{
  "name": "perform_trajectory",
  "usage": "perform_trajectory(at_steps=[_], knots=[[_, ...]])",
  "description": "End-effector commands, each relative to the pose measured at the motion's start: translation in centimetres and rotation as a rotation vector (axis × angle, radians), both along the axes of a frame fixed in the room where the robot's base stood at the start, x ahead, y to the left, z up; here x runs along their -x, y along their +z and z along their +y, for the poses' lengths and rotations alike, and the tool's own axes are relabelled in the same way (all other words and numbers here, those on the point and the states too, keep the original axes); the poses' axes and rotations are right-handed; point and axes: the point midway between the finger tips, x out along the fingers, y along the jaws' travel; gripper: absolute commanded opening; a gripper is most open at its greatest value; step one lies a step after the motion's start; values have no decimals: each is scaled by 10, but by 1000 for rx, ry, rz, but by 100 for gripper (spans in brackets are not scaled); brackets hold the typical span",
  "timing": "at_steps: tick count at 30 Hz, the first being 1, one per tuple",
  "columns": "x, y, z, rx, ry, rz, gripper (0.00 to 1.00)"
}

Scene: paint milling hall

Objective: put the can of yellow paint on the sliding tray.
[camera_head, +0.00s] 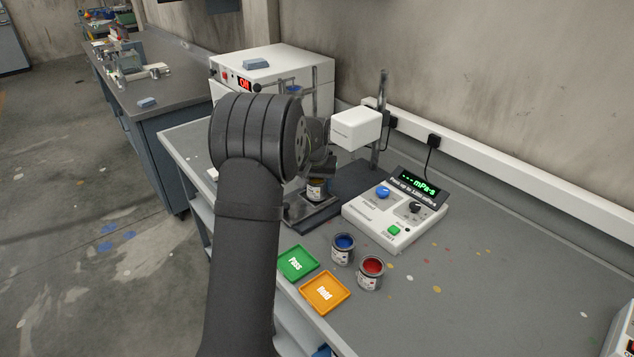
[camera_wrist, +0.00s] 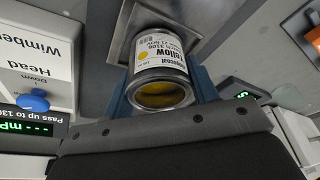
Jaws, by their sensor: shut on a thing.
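The can of yellow paint (camera_wrist: 158,62) has a white label with a yellow dot, and yellow paint shows at its open top. My gripper (camera_wrist: 160,88) is shut on it, with a blue finger on each side. In the head view the can (camera_head: 316,190) is upright, partly hidden by my gripper (camera_head: 318,176).
The viscometer's white head (camera_head: 355,129) and stand are close behind my gripper. Its control box (camera_head: 392,218) is to the right. A blue paint can (camera_head: 343,250), a red paint can (camera_head: 371,273), a green Pass tray (camera_head: 298,263) and an orange Hold tray (camera_head: 325,292) are in front.

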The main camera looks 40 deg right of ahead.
Motion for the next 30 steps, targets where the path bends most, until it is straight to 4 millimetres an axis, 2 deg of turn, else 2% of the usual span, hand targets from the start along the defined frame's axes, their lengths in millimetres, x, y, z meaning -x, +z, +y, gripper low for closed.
perform_trajectory(at_steps=[7, 8, 11, 19, 23, 26, 30], knots=[[0, -5, 0, -1, 0, 1, 27], [0, -5, 0, 0, 0, 0, 59], [0, -5, 0, 0, 0, 0, 79], [0, -5, 0, -1, 0, 1, 79], [1, 2, 1, 0, 0, 0, 79], [4, 17, 4, 1, 0, -1, 79], [9, 48, 10, 3, 0, -3, 79]])
